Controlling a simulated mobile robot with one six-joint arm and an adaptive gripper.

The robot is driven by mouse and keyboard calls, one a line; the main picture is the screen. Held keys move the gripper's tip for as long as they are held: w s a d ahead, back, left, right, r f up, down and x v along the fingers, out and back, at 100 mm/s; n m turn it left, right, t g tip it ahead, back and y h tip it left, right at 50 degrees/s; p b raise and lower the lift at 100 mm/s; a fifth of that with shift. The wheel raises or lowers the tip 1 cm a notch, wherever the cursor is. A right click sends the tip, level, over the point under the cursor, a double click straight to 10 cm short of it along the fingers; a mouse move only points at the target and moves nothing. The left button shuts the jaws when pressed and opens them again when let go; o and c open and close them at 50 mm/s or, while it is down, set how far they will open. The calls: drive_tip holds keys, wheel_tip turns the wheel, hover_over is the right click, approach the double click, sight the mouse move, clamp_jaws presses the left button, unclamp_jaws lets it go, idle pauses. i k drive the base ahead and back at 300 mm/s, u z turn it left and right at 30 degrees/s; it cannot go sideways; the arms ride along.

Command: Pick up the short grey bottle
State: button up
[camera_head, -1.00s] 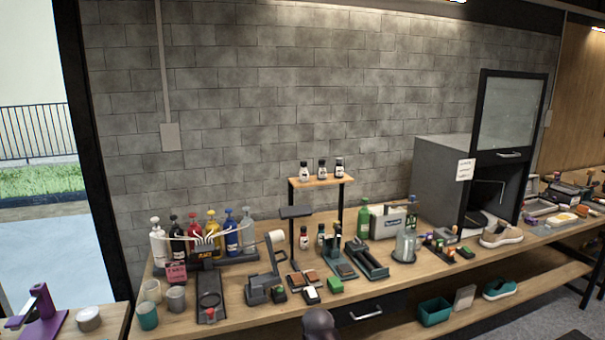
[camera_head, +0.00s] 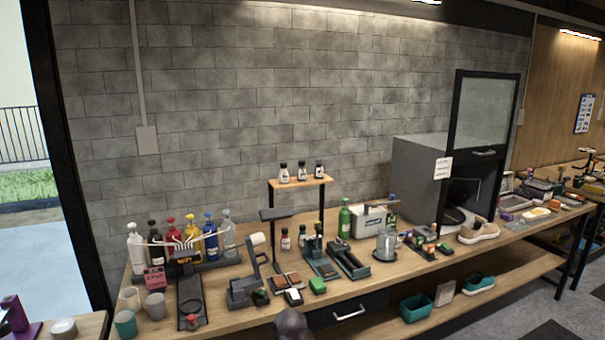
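A grey bottle (camera_head: 228,230) stands upright at the right end of a row of bottles in a rack on the left part of the workbench (camera_head: 377,276). It has a grey top, and its lower part is partly hidden by the rack. To its left stand a blue bottle (camera_head: 210,238), a yellow one, a red one, a black one and a white bottle (camera_head: 136,247). I cannot tell for sure from this view whether it is the short grey one.
Cups, including a grey cup (camera_head: 155,305), stand in front of the rack. A small raised shelf (camera_head: 301,183) holds three small bottles. A glass-doored cabinet (camera_head: 417,178) and a sneaker (camera_head: 479,231) are at the right. Floor shows at lower right.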

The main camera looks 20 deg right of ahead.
sight(301, 175)
drive_tip(key=i, duration=1)
